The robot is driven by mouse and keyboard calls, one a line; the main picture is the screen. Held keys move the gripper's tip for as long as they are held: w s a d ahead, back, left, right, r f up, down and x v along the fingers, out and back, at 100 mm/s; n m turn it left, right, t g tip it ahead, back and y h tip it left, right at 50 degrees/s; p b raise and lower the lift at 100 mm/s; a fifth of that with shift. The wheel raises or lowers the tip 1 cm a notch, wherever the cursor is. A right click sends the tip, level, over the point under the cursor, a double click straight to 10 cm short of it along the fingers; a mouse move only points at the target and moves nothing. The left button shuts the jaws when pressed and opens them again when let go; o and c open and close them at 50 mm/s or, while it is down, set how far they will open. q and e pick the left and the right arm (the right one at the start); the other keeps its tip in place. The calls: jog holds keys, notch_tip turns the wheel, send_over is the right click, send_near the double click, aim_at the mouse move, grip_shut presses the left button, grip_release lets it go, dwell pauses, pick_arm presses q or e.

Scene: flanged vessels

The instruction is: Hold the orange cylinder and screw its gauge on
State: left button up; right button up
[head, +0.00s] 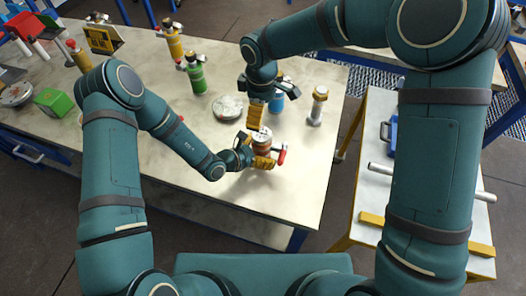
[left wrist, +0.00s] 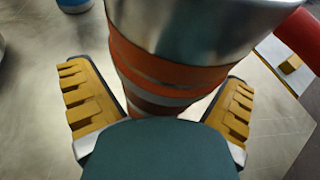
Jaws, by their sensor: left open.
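The orange cylinder (head: 262,143), metal with orange bands, stands near the front right of the table. My left gripper (head: 253,151) is open around its lower part. In the left wrist view the cylinder (left wrist: 165,62) is between the two yellow fingers (left wrist: 160,105), with a visible gap on each side. My right gripper (head: 256,116) points down just above the cylinder's top; its yellow fingers overlap in the picture, so I cannot tell whether it is open or what it holds. I cannot make out the gauge clearly near the cylinder's top.
A red-handled object (head: 282,154) is right beside the cylinder. A blue vessel (head: 277,101) and a silver vessel (head: 317,106) stand behind it. A round metal disc (head: 228,107) and a green vessel (head: 195,76) are farther left. The table's front (head: 250,205) is clear.

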pick_arm(q)
jog(key=v, duration=1.2)
jog(key=shift+f, duration=0.1)
jog(key=shift+s+a, duration=0.1)
pick_arm(e)
jog(key=shift+s, duration=0.1)
